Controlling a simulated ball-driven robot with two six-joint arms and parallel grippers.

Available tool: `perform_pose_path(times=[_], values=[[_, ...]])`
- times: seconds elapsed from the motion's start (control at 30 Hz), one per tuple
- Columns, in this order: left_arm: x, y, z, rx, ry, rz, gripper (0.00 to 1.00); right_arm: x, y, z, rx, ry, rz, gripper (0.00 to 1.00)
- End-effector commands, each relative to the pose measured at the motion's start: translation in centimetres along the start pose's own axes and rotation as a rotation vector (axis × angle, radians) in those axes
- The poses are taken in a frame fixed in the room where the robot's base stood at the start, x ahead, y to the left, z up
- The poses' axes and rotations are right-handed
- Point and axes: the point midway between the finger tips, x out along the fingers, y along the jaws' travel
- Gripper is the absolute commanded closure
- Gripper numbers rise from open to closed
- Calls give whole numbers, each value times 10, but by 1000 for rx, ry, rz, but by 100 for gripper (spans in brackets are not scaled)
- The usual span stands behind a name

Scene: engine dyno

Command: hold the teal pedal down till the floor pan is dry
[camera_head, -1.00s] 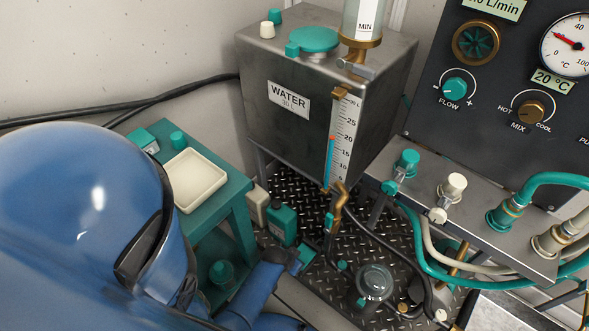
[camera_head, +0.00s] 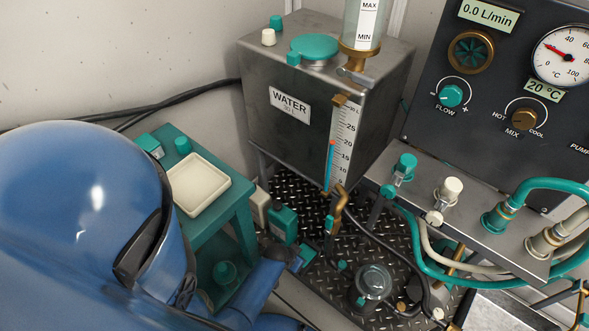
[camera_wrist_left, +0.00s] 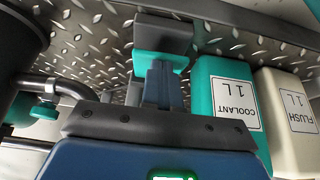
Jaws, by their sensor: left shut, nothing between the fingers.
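The teal pedal (camera_head: 306,256) sits low on the floor pan (camera_head: 322,283), beside the teal bench. In the left wrist view the pedal (camera_wrist_left: 146,62) shows as a teal part with a dark grey block above it in the picture. My left gripper (camera_wrist_left: 163,84) is shut and empty, its fingertips against or just in front of the pedal; I cannot tell how far the pedal is pressed. The floor pan is dark diamond plate with bright glints; whether it is wet is unclear. My right gripper is out of view.
A teal coolant bottle (camera_wrist_left: 226,98) and a cream flush bottle (camera_wrist_left: 288,110) stand close beside the pedal. A steel water tank (camera_head: 290,135) is above the pan. Hoses and a round clear-topped pot (camera_head: 374,282) lie to the right. A tray (camera_head: 197,184) rests on the bench.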

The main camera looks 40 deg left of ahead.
Motion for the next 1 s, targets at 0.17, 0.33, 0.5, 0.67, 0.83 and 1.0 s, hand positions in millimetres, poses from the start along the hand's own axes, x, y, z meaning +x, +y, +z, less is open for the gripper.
perform_pose_path(times=[0.17,0.33,0.5,0.67,0.83,1.0], values=[[-32,2,-9,-1,-6,0,100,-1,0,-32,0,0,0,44],[-67,2,-5,-2,-7,0,100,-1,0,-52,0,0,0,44],[-93,2,-2,-1,-9,1,100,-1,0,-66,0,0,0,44],[-107,2,0,-1,-8,0,100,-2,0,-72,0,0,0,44],[-113,2,1,0,-8,1,100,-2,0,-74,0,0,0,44],[-113,2,1,0,-8,1,100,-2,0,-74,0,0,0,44]])
